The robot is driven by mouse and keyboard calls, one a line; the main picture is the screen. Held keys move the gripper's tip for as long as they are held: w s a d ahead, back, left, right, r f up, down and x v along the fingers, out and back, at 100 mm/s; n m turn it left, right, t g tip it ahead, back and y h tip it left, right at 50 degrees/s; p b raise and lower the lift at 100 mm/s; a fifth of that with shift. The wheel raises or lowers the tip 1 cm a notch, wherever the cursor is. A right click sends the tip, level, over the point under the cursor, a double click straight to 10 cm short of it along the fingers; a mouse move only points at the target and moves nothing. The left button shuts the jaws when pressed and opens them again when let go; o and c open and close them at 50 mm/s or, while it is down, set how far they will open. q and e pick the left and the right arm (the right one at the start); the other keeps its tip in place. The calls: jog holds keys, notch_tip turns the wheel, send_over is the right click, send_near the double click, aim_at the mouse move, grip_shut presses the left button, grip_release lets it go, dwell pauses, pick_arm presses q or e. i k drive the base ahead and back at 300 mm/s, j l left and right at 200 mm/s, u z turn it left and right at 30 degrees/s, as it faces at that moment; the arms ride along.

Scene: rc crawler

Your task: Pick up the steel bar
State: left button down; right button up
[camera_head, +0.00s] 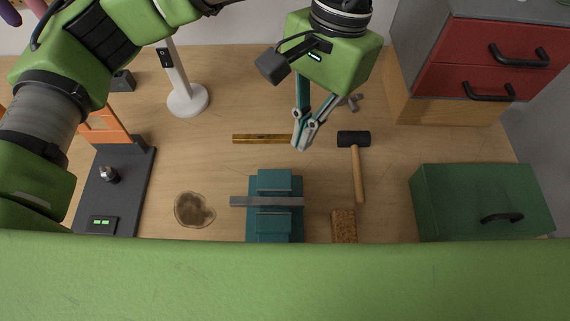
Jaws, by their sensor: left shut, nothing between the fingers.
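The grey steel bar (267,201) lies left to right across the teal vise (275,235) near the front of the wooden workbench. Its ends stick out past the vise jaws, further on the left. Whether the jaws clamp it tightly, I cannot tell. My left gripper (302,142) points down behind and a little right of the bar. Its fingertips are together with nothing between them, apart from the bar. My right gripper is not in view.
A brown block (343,226), green toolbox (465,200) and red drawers (470,95) stand right.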

aim_at(234, 201)
jog(key=k, duration=1.95)
